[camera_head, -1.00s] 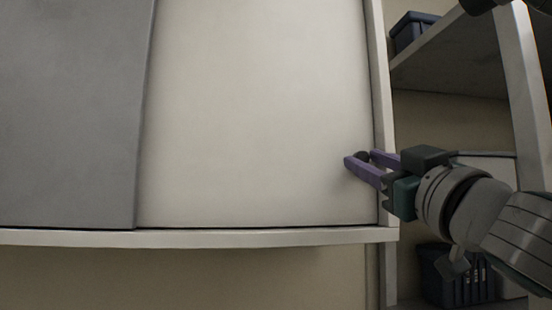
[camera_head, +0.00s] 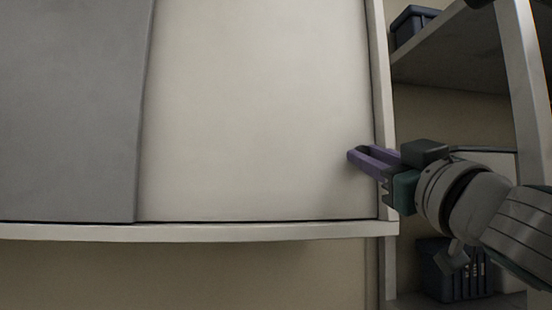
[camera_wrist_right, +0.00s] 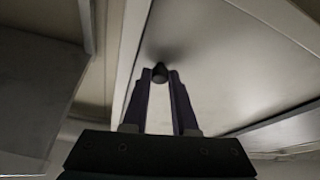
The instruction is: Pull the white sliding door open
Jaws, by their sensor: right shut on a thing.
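The white sliding door (camera_head: 250,110) fills the middle of the head view and is closed up to the cabinet's right frame. Its left edge meets a grey door panel (camera_head: 70,110). My right gripper (camera_head: 358,153) is at the door's right edge, its purple fingers shut on a small dark round knob. In the right wrist view the knob (camera_wrist_right: 160,73) sits between the fingertips, against the door face (camera_wrist_right: 225,65). My left gripper is not in view.
The cabinet's bottom ledge (camera_head: 200,232) runs under both doors. A shelf unit to the right has an upright post (camera_head: 522,80), a dark bin (camera_head: 412,24) above and another dark bin (camera_head: 455,270) below, close to my right arm.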

